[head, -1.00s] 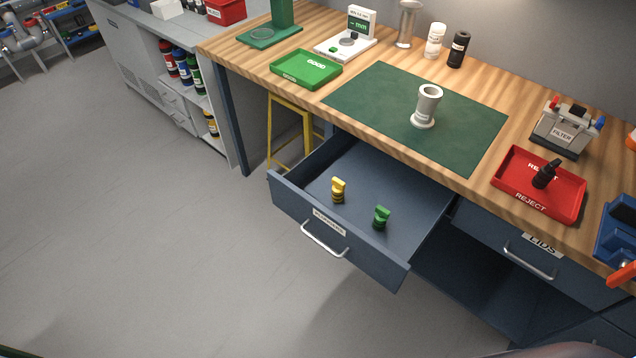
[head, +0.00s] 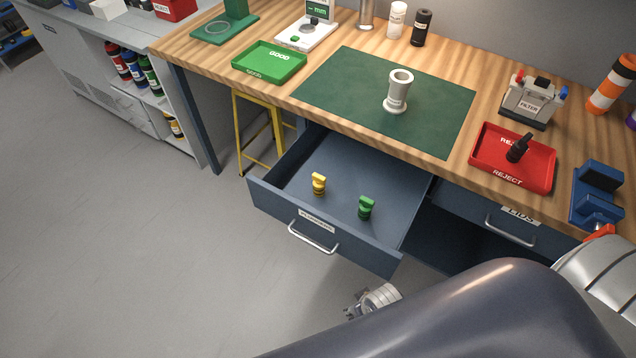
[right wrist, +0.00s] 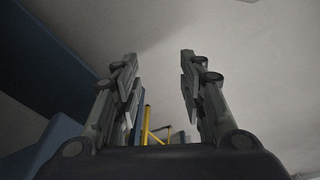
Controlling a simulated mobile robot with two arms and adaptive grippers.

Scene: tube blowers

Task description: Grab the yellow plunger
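The yellow plunger (head: 319,184) stands upright in the open drawer (head: 322,222) labelled for plungers, left of the green plunger (head: 366,207). My right gripper (head: 352,312) shows small in the head view, below and in front of the drawer, partly hidden behind my own dark arm. In the right wrist view my right gripper (right wrist: 158,65) has its two fingers spread apart with nothing between them. The yellow plunger does not show in that view. My left gripper is not in view.
The drawer's front wall and handle (head: 312,238) lie between my right gripper and the plungers. The workbench holds a green tray (head: 290,78), a grey tube part (head: 397,92) and a red tray (head: 486,164). A yellow stool (head: 254,165) stands left of the drawer.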

